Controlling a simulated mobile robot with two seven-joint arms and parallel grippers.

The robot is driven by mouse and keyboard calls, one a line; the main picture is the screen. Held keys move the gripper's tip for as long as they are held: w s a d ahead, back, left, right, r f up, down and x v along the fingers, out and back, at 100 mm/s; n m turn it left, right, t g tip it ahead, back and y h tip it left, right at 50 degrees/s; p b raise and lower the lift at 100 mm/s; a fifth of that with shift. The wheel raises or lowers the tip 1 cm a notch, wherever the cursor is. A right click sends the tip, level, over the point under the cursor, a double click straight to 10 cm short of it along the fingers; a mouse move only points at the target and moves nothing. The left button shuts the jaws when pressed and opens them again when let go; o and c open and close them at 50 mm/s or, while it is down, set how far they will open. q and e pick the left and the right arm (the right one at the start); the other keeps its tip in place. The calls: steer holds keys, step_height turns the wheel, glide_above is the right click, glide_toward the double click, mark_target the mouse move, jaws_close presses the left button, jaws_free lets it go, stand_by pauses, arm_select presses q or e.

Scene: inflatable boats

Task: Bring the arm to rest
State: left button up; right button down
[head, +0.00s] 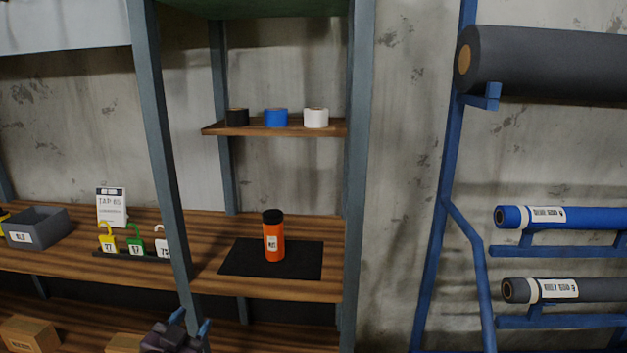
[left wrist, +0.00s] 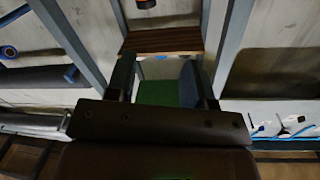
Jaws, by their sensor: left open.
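My left gripper (head: 190,321) is at the bottom of the head view, its two blue-tipped fingers apart with nothing seen between them. It is in front of the shelf unit, below and to the left of the orange bottle. In the left wrist view the fingers (left wrist: 164,72) stand apart, with a green surface showing beyond them. The orange bottle (head: 274,243) with a black cap stands upright on a black mat (head: 307,262) on the wooden shelf, apart from the gripper. My right gripper is not in view.
Grey posts (head: 159,130) frame the shelves. Black, blue (head: 276,118) and white tape rolls sit on the upper shelf (head: 325,129). A blue rack (head: 447,170) holds large rolls at right. Cardboard boxes (head: 30,335) sit below.

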arm_select(q)
steer(key=s+a+f+n+g+y, duration=0.1)
steer(key=s+a+f+n+g, duration=0.1)
steer(key=s+f, duration=0.9)
steer(key=s+a+f+n+g+y, duration=0.2)
steer(key=s+f+g, duration=0.2)
steer(key=s+f, duration=0.7)
steer(key=s, duration=0.3)
steer(key=shift+s+f+n, duration=0.15)
steer(key=shift+s+n, duration=0.15)
steer(key=shift+s, duration=0.05)
